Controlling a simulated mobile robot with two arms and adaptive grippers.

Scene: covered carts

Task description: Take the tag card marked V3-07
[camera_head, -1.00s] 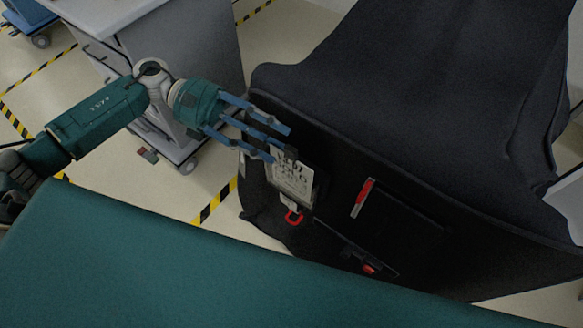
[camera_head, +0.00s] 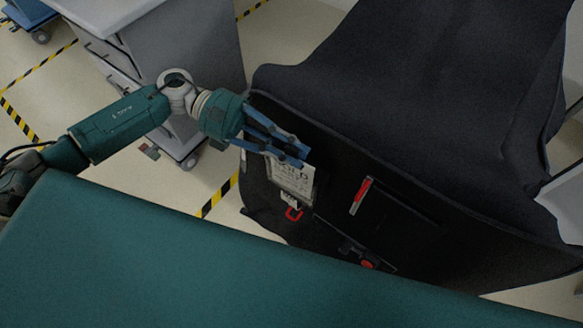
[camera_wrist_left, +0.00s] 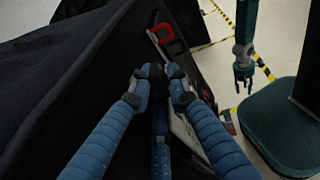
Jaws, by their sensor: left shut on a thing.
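A white tag card (camera_head: 294,180) with dark print hangs on the black side of a covered cart, in the head view. Its upper part is behind my left gripper's fingers, and I cannot read a full mark on it. My left gripper (camera_head: 292,157) is shut on the card's upper edge. In the left wrist view the blue fingers of my left gripper (camera_wrist_left: 157,76) come together, and part of the pale card (camera_wrist_left: 188,130) shows beside them. My right gripper (camera_wrist_left: 244,85) hangs small and far off in that view, its fingers apart.
The dark cover (camera_head: 400,70) drapes over the cart. A red clip (camera_head: 293,214) sits just below the card. A red and grey handle (camera_head: 361,195) is to its right, with a red knob (camera_head: 368,264) lower. A grey cabinet (camera_head: 185,70) stands behind my left arm.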

